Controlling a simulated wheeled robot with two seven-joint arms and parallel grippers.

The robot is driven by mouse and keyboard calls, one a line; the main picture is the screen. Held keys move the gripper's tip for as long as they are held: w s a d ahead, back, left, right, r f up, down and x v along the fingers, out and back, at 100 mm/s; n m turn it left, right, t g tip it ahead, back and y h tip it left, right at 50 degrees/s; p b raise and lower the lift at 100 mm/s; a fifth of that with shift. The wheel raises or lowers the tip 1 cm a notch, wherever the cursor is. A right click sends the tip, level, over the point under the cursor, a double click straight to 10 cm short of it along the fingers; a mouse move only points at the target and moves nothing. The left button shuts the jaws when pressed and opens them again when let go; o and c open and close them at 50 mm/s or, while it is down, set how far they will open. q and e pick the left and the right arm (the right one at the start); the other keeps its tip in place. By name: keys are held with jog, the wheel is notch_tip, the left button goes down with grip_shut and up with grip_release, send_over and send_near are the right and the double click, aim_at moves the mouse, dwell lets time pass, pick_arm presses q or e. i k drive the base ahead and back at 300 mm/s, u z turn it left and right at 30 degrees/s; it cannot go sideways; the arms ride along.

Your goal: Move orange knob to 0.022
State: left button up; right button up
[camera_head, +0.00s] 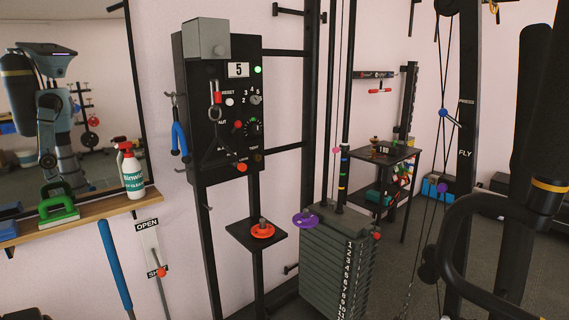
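A small orange-red knob (241,167) sits at the lower edge of the black wall panel (187,75), beside tiny lettering. Another orange-red knob (160,272) is low on the slider plate (149,250) labelled OPEN at the top and, apparently, SHUT at the bottom. A red knob (238,124) is higher on the panel, beside a round dial (254,128). I cannot tell which knob is the one named, and I read no 0.022 scale. Neither of my grippers can be made out in this view.
An orange disc (263,231) lies on a small black shelf (250,239) below the panel. A weight stack (335,265) stands to its right. A wooden shelf (100,215) holds a spray bottle (131,170). A dark loop-shaped handle (453,235) blocks the right foreground.

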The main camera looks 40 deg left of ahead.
aim_at(242, 167)
jog(key=u, duration=0.25)
jog(key=i, duration=0.65)
jog(key=u, duration=0.55)
